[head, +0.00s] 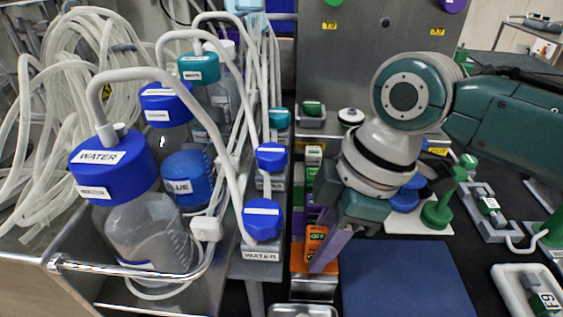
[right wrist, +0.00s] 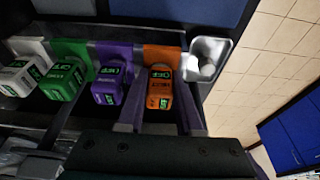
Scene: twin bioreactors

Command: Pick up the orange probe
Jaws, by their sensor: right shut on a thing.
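The orange probe (head: 314,243) has a small green-lit display and stands at the front of a row of coloured probes in the head view. In the right wrist view the orange probe (right wrist: 159,98) is between the two purple fingers of my right gripper (right wrist: 160,118). In the head view my right gripper (head: 322,236) reaches down from the right, shut on the probe's upper part. The probe is still at its orange holder (head: 328,284); the fingers hide part of it. My left gripper is not in view.
Beside the orange probe are a purple probe (right wrist: 109,83), a green probe (right wrist: 64,80) and a white probe (right wrist: 20,77). Bottles with blue caps (head: 112,165) stand left in a metal-railed tray. A dark blue mat (head: 405,280) lies clear to the right.

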